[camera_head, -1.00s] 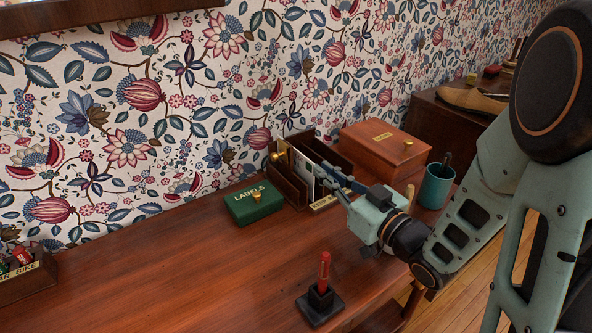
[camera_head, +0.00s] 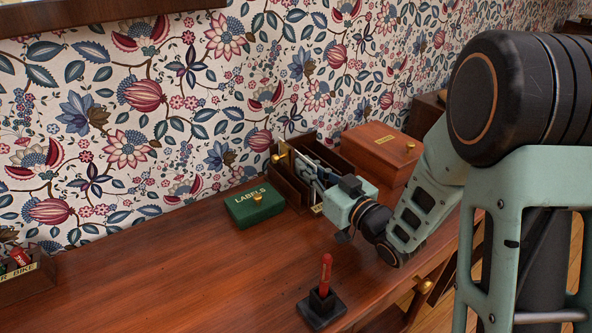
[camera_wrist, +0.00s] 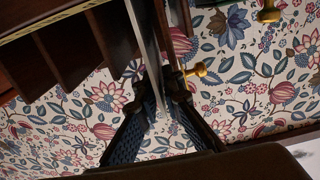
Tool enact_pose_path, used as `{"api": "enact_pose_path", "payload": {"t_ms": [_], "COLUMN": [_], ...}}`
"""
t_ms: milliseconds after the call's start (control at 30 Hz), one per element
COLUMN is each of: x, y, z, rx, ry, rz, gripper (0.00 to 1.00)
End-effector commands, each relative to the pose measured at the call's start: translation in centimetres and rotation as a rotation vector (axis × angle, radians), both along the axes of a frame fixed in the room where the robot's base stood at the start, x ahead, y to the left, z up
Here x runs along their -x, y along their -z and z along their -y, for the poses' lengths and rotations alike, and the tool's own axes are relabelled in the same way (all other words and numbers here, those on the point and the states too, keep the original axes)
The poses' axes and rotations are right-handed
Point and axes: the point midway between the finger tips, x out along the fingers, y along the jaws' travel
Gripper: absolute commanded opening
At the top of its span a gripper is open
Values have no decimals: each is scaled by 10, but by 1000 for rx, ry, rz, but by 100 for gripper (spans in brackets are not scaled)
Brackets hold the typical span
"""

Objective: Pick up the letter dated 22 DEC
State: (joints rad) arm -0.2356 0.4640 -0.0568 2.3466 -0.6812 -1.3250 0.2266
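A wooden letter rack (camera_head: 290,187) stands on the desk against the wallpapered wall. Pale letters (camera_head: 305,163) stand upright in it; no date is legible. My gripper (camera_head: 322,176) reaches into the rack's right-hand side from the front, its fingertips partly hidden by the rack and letters. In the wrist view my gripper (camera_wrist: 166,88) has its two dark fingers apart on either side of a thin pale letter edge (camera_wrist: 146,45). I see no clear sign of the fingers pressing on it. The rack's dividers (camera_wrist: 70,50) show at the left there.
A green LABELS box (camera_head: 254,204) sits just left of the rack. A reddish wooden box (camera_head: 384,152) stands behind right of my gripper. The desk's left-middle is clear.

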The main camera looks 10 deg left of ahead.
Motion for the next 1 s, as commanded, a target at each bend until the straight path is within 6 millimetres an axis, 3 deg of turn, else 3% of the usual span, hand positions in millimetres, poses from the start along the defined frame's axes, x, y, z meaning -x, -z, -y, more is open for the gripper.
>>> {"api": "enact_pose_path", "payload": {"t_ms": [133, 567, 867, 1000], "x": [0, 0, 0, 7], "y": [0, -3, -37, -57], "z": [0, 0, 1, 18], "rx": [0, 0, -2, -1], "ry": [0, 0, 0, 4], "rz": [0, 1, 4, 3], "gripper": [0, 0, 0, 0]}}
